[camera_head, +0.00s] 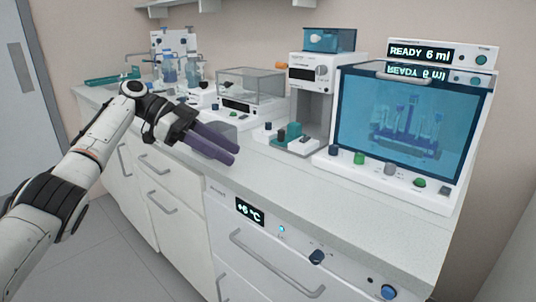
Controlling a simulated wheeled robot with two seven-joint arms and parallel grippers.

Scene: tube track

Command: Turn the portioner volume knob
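A white unit with a blue-tinted clear front (355,110) stands at the right end of the counter, with a display (422,53) above it reading "READY 6 ml". I take it to be the portioner from the ml reading. Along its base are several controls, including a pale round knob (390,168), a green one (359,157) and a dark blue one (333,150). I cannot tell which is the volume knob. My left gripper (234,156), with purple fingers, is over the counter's front edge, well left of the unit. Its fingers lie close together; any gap is unclear. My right gripper is not in view.
A white machine with a dial (321,71) stands left of the unit, and a clear-lidded box (250,90) is further left. Bottles and a teal rack (112,79) are at the far left. The counter front at right (330,190) is clear. Below is a drawer showing "+6 °C" (249,210).

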